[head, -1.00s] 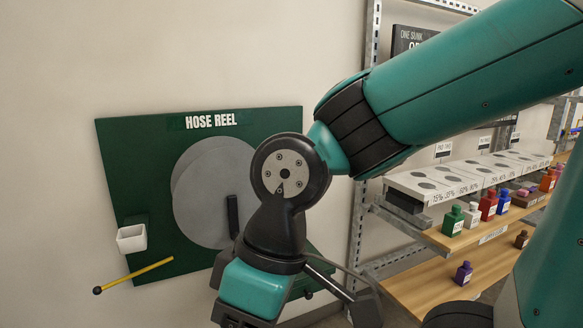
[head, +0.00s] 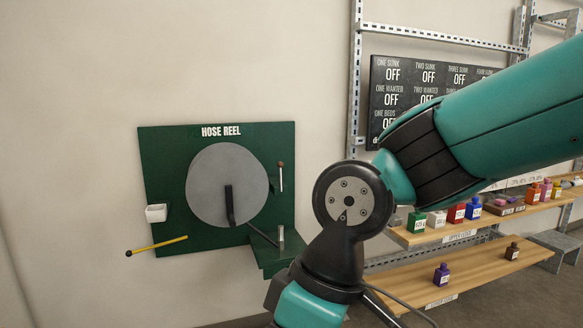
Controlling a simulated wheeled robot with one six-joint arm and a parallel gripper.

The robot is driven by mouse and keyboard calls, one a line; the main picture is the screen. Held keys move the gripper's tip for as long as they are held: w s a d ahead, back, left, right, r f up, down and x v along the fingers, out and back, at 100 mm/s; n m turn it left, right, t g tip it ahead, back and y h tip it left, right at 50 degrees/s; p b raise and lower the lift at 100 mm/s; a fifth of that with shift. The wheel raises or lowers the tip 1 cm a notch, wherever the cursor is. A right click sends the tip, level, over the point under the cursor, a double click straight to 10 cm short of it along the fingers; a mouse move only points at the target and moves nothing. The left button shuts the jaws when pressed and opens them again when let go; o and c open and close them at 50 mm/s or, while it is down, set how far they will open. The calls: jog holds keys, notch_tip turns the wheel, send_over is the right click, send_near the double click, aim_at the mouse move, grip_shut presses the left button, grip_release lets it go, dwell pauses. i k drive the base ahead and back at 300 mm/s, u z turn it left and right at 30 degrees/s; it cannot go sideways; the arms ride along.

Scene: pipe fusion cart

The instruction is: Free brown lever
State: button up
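A thin pale lever with a brown knob (head: 281,165) stands upright on the right part of the green hose reel board (head: 160,230). A black bar (head: 229,205) lies across the lower part of the grey reel disc (head: 205,185). A dark rod (head: 263,236) slants from near the disc down to a small green ledge (head: 272,265). A short grey peg (head: 281,238) stands there. My wrist shows at the lower right, in front of and to the right of the board. My gripper's fingers are below the picture edge, so their state is hidden.
A yellow rod with a black ball end (head: 160,246) sticks out at the board's lower left, below a white cup (head: 156,213). Wooden shelves (head: 420,290) with several small bottles stand at the right. A black sign (head: 400,75) hangs behind my arm. The wall left is bare.

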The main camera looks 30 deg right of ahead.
aim_at(279, 164)
jog(key=z, duration=0.55)
jog(key=i, duration=0.7)
jog(key=z, duration=0.6)
jog(key=i, duration=0.75)
jog(key=u, duration=0.6)
jog(key=i, duration=0.85)
jog(key=u, duration=0.7)
